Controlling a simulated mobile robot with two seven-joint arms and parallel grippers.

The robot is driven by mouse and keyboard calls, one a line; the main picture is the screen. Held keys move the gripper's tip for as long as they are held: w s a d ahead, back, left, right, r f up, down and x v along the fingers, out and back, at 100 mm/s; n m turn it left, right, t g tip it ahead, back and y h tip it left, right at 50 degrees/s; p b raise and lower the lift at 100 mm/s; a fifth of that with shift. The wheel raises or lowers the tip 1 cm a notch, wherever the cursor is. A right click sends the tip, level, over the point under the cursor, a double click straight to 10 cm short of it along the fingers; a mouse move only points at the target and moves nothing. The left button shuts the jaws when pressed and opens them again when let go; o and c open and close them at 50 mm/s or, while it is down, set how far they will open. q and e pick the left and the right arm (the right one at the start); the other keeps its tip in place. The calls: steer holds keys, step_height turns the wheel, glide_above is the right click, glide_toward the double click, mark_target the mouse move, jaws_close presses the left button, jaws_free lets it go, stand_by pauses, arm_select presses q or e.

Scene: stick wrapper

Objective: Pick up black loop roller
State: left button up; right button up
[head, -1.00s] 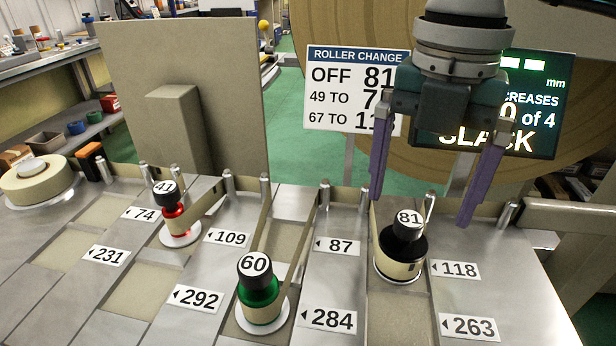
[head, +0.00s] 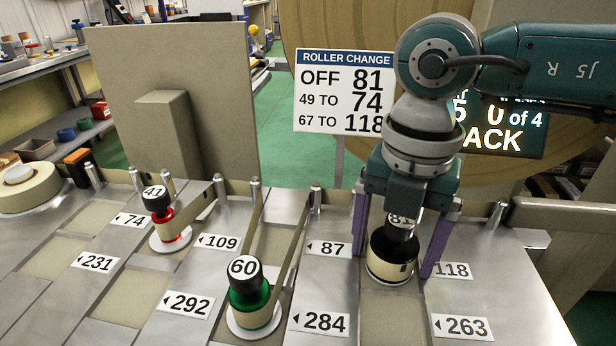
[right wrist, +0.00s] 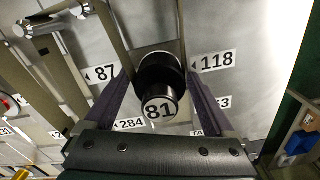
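The black loop roller (head: 391,244) stands upright on the table between the 87 and 118 labels, with a tan band around its lower part and a black cap marked 81. It also shows in the right wrist view (right wrist: 160,78), between the fingers. My right gripper (head: 394,266) is open above and around the roller, one purple finger on each side. In the right wrist view the right gripper (right wrist: 160,80) shows gaps between the fingers and the cap. The gripper body hides part of the cap in the head view. My left gripper is not in view.
A green roller marked 60 (head: 249,293) and a red roller marked 41 (head: 161,216) stand to the left, with tan web strips running past metal posts. A sign (head: 342,92) reads "OFF 81, 49 to 74, 67 to 118". A large beige panel (head: 180,105) rises behind.

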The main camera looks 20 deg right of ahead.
steer(key=c, duration=1.3)
